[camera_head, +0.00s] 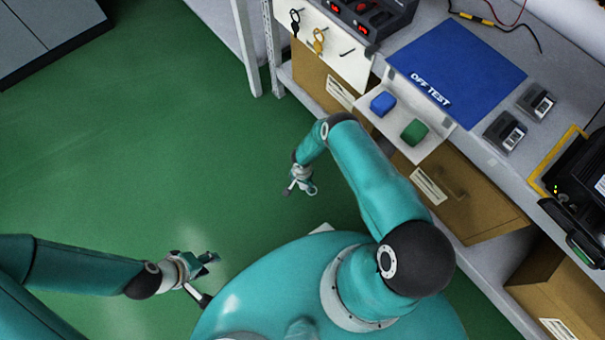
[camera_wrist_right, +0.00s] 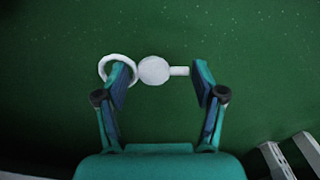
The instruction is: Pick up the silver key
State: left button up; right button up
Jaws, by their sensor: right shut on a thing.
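The silver key (camera_wrist_right: 153,70), pale with a ring at its left end, a round head and a short shaft, lies across my right gripper (camera_wrist_right: 158,84) in the right wrist view. The fingers press on it from both ends, one by the ring and one at the shaft tip. In the head view my right gripper (camera_head: 301,186) is over the green floor, left of the bench, and the key is too small there to make out. My left gripper (camera_head: 208,262) is low on the left over the floor, away from the key; its fingers are unclear.
A black key (camera_head: 295,24) and a gold key (camera_head: 318,42) hang on a white panel (camera_head: 335,60) beside a bare hook (camera_head: 347,52). A blue mat (camera_head: 455,70) and a shelf with a blue block (camera_head: 383,103) and green block (camera_head: 414,131) are right. Floor is clear.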

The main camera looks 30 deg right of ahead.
notch_tip(320, 180, up, 13)
jog(key=p, duration=1.2)
jog(key=shift+r, duration=0.1)
